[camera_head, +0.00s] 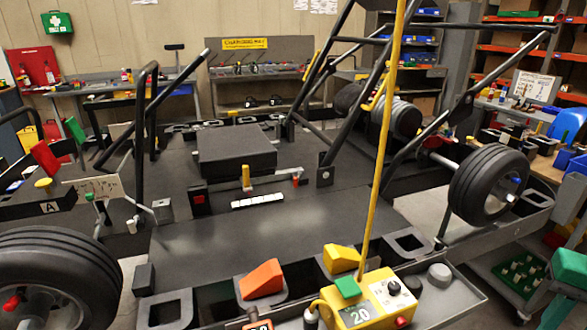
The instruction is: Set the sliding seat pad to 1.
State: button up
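The seat pad (236,150) appears to be the dark, flat-topped block in the middle of the kart's black floor. A small upright yellow piece (246,177) stands just in front of it, over a grey bar. A white strip (257,201) with marks lies on the floor below the yellow piece. The marks are too small to read, so I cannot tell the pad's setting. My gripper is not in view.
Black frame tubes rise left (153,110) and right (340,120) of the pad. A yellow pole (388,130) stands in front at right. A yellow box marked 20 (365,302) and an orange wedge (262,279) sit at the front. The floor plate (270,238) before the strip is clear.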

aim_at(241, 153)
jog(key=z, duration=1.3)
jog(key=k, duration=1.8)
jog(key=u, duration=1.7)
jog(key=i, duration=1.15)
jog(key=u, duration=0.05)
